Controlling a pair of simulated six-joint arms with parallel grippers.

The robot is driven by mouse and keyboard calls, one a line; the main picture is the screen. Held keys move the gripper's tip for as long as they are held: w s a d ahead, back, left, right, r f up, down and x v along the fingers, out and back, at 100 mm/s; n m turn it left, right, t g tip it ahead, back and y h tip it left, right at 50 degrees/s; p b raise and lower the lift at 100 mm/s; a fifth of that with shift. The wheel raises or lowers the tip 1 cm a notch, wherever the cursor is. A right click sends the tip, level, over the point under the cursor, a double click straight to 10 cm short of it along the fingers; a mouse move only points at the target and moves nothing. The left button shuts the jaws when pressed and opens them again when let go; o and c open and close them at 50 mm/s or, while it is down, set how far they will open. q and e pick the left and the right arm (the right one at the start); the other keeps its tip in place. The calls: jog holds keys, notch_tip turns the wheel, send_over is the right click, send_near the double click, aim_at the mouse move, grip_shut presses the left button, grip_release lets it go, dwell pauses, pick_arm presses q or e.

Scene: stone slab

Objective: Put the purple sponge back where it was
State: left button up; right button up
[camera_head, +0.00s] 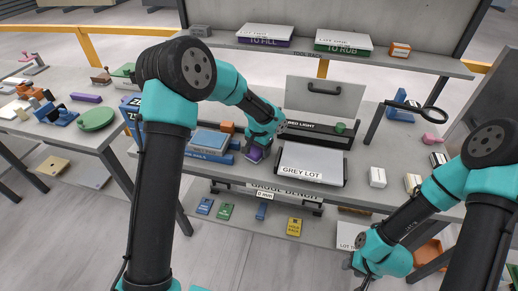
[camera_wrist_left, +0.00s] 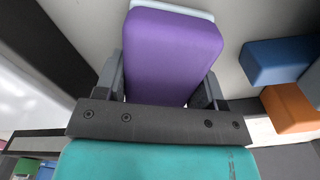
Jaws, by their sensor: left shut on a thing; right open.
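The purple sponge (camera_head: 254,153) is held by my left gripper (camera_head: 256,147) above the bench, left of the GREY LOT tray (camera_head: 311,163). In the left wrist view the sponge (camera_wrist_left: 174,52) sits between the two fingers of my left gripper (camera_wrist_left: 165,75), which is shut on it. A pale layer shows along the sponge's far edge. My right gripper (camera_head: 354,270) is low at the front right, near the lower shelf, partly hidden by its own arm. It is open and appears empty.
A blue box stack (camera_head: 208,143) stands left of the sponge. Blue (camera_wrist_left: 275,60) and orange (camera_wrist_left: 290,108) blocks lie to the right in the wrist view. A grey lid (camera_head: 324,98) stands behind the tray. A shelf (camera_head: 300,52) runs above; a magnifier (camera_head: 413,106) stands right.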

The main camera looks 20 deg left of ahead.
pick_arm(q)
jog(key=shift+f, duration=0.15)
jog(key=o, duration=0.9)
notch_tip(320, 180, up, 12)
dwell(0.3)
dwell(0.4)
